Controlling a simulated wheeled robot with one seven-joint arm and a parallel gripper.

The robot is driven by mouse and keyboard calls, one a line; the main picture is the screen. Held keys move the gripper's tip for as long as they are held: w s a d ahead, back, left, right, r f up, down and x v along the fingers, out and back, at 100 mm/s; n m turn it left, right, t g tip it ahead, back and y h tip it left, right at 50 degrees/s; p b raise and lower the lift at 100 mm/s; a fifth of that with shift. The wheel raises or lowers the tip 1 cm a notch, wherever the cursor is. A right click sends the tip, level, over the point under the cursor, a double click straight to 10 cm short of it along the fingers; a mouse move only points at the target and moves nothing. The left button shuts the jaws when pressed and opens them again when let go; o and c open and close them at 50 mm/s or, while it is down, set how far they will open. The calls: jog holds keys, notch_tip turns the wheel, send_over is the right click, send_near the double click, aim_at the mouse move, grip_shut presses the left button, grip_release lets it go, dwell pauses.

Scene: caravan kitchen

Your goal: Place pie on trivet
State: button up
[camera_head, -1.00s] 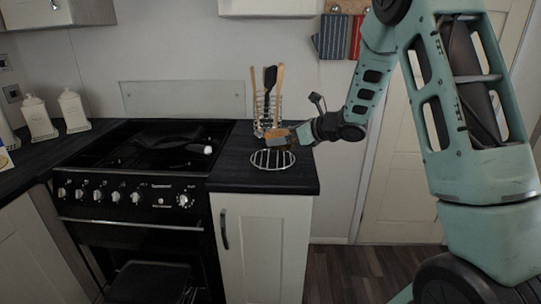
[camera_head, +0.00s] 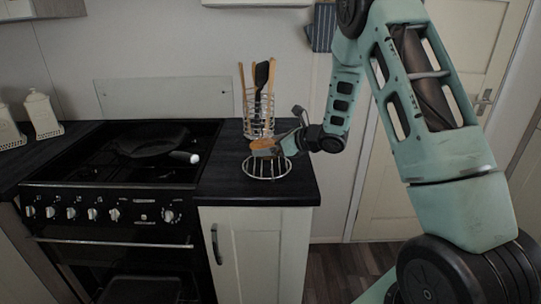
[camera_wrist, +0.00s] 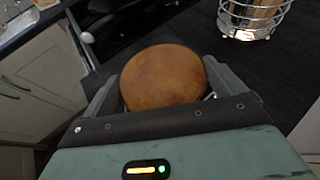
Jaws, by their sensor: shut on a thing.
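The pie (camera_head: 264,146) is a small round golden-brown one, held between the fingers of my gripper (camera_head: 279,146). In the wrist view the pie (camera_wrist: 163,77) sits between the two jaws, which are shut on it. The trivet (camera_head: 267,177) is a round wire rack on the dark worktop to the right of the hob. The pie is over the back part of the trivet in the head view; the exact gap between them is hard to tell. In the wrist view the pie and my gripper hide nearly all of the trivet.
A wire utensil holder (camera_head: 258,112) with several utensils stands just behind the trivet, close to my gripper; it also shows in the wrist view (camera_wrist: 250,14). A black pan (camera_head: 153,142) lies on the hob (camera_head: 75,150) to the left. The worktop's right edge is near the trivet.

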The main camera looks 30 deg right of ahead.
jog(key=shift+f+p, duration=0.3)
jog(key=shift+f, duration=1.6)
jog(key=o, duration=0.7)
jog(key=shift+f, duration=0.1)
jog(key=shift+o, duration=0.3)
